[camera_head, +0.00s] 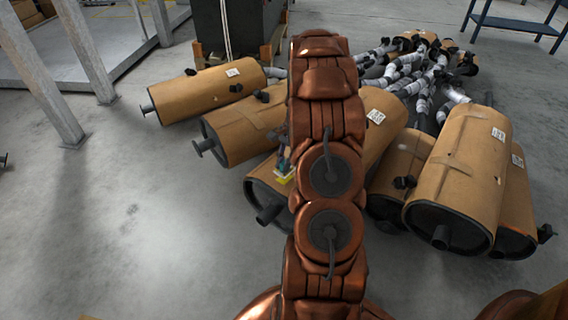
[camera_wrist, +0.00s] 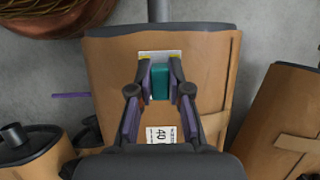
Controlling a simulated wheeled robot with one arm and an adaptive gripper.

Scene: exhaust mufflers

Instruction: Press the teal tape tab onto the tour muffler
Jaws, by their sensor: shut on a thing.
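My gripper (camera_wrist: 160,84) is shut on the teal tape tab (camera_wrist: 160,85), which sits between its fingertips in the wrist view. Beneath it is a brown-wrapped muffler (camera_wrist: 105,65) with a dark end rim. A yellow and white patch (camera_wrist: 160,54) lies on the wrap at the fingertips, and a white label marked 40 (camera_wrist: 158,134) lies closer to my wrist. I cannot tell whether the tab touches the surface. In the head view the same muffler (camera_head: 262,186) is partly hidden by my arm, with the yellow patch (camera_head: 284,179) beside it. No tour marking is readable.
Other wrapped mufflers lie close by on the left (camera_head: 205,90) and right (camera_head: 460,180). Grey pipes (camera_head: 405,75) crowd behind. A dark box (camera_head: 240,35) stands at the back. The floor at front left (camera_head: 100,220) is clear.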

